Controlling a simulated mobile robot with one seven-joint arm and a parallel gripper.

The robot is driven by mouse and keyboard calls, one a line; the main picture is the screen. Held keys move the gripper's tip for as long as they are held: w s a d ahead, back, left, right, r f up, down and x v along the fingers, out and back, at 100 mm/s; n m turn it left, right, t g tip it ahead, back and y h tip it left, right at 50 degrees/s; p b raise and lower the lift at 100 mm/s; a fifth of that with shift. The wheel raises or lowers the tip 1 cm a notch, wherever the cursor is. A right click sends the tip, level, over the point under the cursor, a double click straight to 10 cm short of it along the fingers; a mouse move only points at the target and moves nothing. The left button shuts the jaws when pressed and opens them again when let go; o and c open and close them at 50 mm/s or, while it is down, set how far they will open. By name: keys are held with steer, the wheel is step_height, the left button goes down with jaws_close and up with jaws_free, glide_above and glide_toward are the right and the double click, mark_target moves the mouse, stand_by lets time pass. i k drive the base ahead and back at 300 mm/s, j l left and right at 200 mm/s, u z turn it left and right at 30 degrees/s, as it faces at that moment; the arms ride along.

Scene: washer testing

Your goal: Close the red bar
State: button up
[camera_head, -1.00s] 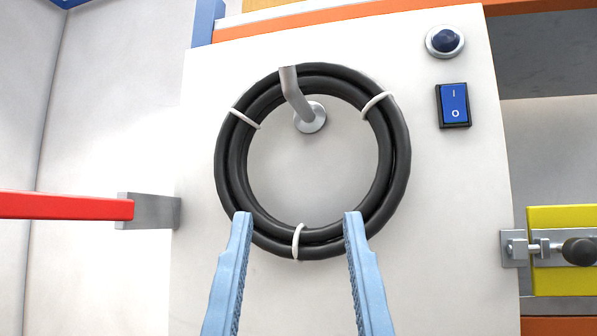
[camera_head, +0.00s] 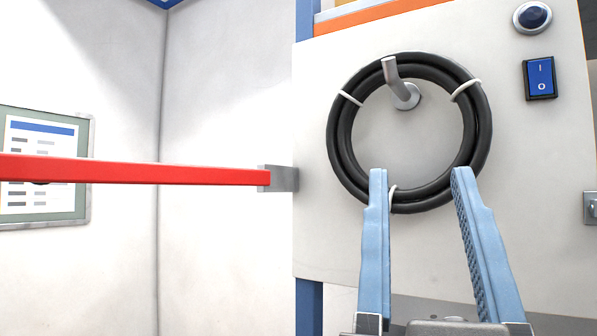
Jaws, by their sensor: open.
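The red bar (camera_head: 150,172) runs level across the left half of the view, from the left edge to a grey metal bracket (camera_head: 281,178) at the left edge of the white panel. Its right end meets the bracket; its left end is out of view. My gripper (camera_head: 418,175) is open and empty at the lower right. Its two blue fingers point up in front of the white panel, right of the bar and bracket. The fingertips overlap the lower part of a coiled black hose in the picture; I cannot tell whether they touch it.
The coiled black hose (camera_head: 341,150) hangs on a metal hook (camera_head: 398,84) on the white panel (camera_head: 545,140). A framed notice (camera_head: 45,140) is on the wall behind the bar.

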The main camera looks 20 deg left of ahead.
mark_target(39, 170)
steer(key=k+z, duration=0.15)
steer(key=z, duration=0.3)
steer(key=k+l+z, duration=0.1)
steer(key=z, duration=0.35)
steer(key=k+j+z, duration=0.2)
steer(key=j, duration=0.25)
steer(key=k+j+z, duration=0.2)
steer(key=j, duration=0.2)
steer(key=k+j+z, duration=0.25)
steer(key=j, duration=0.15)
steer(key=k+j, duration=0.2)
steer(key=j, duration=0.15)
steer(key=k+j, duration=0.2)
steer(key=j, duration=0.15)
steer(key=k+j, duration=0.15)
steer(key=j, duration=0.2)
steer(key=k+j, duration=0.2)
steer(key=j, duration=0.15)
steer(key=k+j, duration=0.2)
steer(key=j, duration=0.15)
steer(key=k+j, duration=0.25)
steer(key=k, duration=0.15)
steer(key=i+l+z, duration=0.1)
steer(key=i+l, duration=0.3)
steer(key=i, duration=0.1)
